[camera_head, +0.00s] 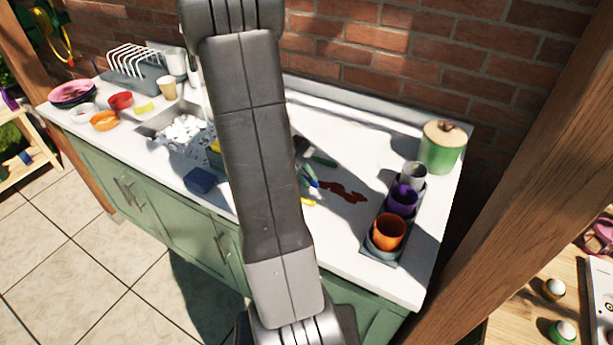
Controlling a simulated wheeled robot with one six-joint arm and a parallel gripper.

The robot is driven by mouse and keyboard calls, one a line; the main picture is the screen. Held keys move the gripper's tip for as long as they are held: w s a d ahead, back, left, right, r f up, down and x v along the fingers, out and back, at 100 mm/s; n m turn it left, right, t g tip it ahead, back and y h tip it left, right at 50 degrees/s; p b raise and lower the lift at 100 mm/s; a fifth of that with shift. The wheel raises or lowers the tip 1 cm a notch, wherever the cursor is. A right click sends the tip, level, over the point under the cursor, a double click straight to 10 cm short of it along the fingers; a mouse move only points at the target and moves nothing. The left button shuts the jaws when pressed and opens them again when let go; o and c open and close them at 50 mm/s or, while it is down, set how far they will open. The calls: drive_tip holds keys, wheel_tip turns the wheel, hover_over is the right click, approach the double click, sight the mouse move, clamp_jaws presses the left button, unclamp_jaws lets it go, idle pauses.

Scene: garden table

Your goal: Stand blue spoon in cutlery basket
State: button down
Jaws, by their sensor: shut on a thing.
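A small blue piece (311,177), which looks like part of the blue spoon, shows just right of my arm over the middle of the counter. The grey tip of my gripper (301,147) shows just above it, at the edge of my arm link. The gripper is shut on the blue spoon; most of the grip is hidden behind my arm. I cannot tell how the spoon is tilted. No cutlery basket can be made out for certain. A dark rack (375,247) at the right holds a grey cup (413,174), a purple cup (403,200) and an orange cup (390,232).
A green piece (323,161) and a yellow piece (308,202) are beside the blue one. A red-brown stain (345,192) marks the counter. A green canister (441,150) stands at the back right. The sink with foam (185,132), bowls (104,120) and a dish rack (135,72) are left.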

drive_tip(key=shift+f, duration=0.25)
drive_tip(key=c, duration=1.4)
unclamp_jaws()
drive_tip(key=shift+r, duration=0.1)
drive_tip(key=shift+c, duration=0.2)
drive_tip(key=shift+w+a+r, duration=0.1)
drive_tip(key=shift+a+r, duration=0.1)
drive_tip(key=shift+r, duration=0.35)
drive_tip(key=v, duration=1.1)
drive_tip(key=shift+a, duration=0.1)
